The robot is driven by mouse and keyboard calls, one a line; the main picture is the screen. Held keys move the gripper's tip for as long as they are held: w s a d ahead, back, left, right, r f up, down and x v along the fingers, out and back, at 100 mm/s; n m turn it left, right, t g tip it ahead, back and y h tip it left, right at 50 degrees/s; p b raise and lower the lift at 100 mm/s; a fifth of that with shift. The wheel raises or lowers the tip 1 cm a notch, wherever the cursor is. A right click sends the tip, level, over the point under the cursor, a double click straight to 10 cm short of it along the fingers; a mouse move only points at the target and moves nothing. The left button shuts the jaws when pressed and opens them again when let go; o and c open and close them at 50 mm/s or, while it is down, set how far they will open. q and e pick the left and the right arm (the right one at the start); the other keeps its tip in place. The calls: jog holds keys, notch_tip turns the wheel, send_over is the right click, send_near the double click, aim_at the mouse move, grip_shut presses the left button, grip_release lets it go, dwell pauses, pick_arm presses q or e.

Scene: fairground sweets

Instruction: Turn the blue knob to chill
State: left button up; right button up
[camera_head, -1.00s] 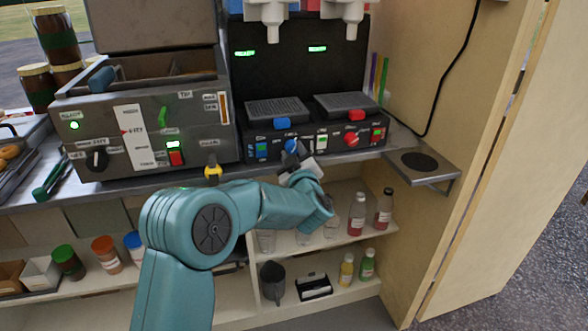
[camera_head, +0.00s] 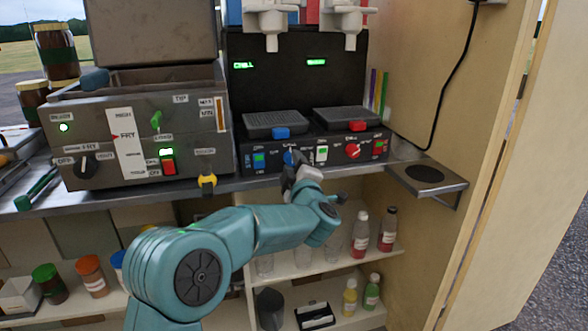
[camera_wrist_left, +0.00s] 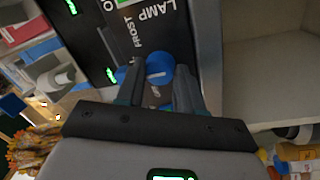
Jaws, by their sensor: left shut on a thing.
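The blue knob (camera_head: 288,157) sits on the front panel of the black drinks machine (camera_head: 290,90), left of a red knob (camera_head: 353,150). My left gripper (camera_head: 291,165) reaches up to it from below and is shut on it, hiding part of it. In the left wrist view the blue knob (camera_wrist_left: 159,68) shows between the two fingers of my left gripper (camera_wrist_left: 158,85). A "FROST" label is readable beside it. The machine's left green display (camera_head: 243,65) appears to read "CHILL". The knob's exact pointing is hard to tell. My right gripper is out of view.
A grey fryer (camera_head: 140,135) with its own knobs and switches stands left of the machine. A yellow-and-black knob (camera_head: 207,182) is at the counter edge. Below, a shelf (camera_head: 340,258) holds glasses and bottles. A small metal bracket shelf (camera_head: 440,182) juts out at right.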

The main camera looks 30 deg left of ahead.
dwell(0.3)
pick_arm(q)
jog(key=o, duration=1)
jog(key=shift+o, duration=0.2)
jog(key=m+p, duration=0.4)
jog(key=p, duration=0.1)
jog(key=s+m+h+p, duration=0.1)
jog(key=m+p, duration=0.3)
jog(key=p, duration=0.2)
jog(key=d+m+p, duration=0.1)
jog(key=m+p, duration=0.3)
jog(key=p, duration=0.2)
jog(key=shift+s+m+h, duration=0.15)
jog(key=shift+m+h, duration=0.15)
jog(key=shift+m, duration=0.1)
jog(key=v, duration=1.5)
jog(key=s+d+f+m+g+h+p, duration=0.2)
jog(key=d+f+h, duration=0.2)
jog(key=f, duration=0.3)
jog(key=s+d+f+m+g+h+p, duration=0.1)
jog(key=s+d+f+m+h+p, duration=0.1)
jog(key=d+f+h, duration=0.3)
jog(key=shift+d+f+m+g+h+p, duration=0.2)
jog(key=shift+f+m+g+h+p, duration=0.2)
jog(key=shift+f+h+p, duration=0.85)
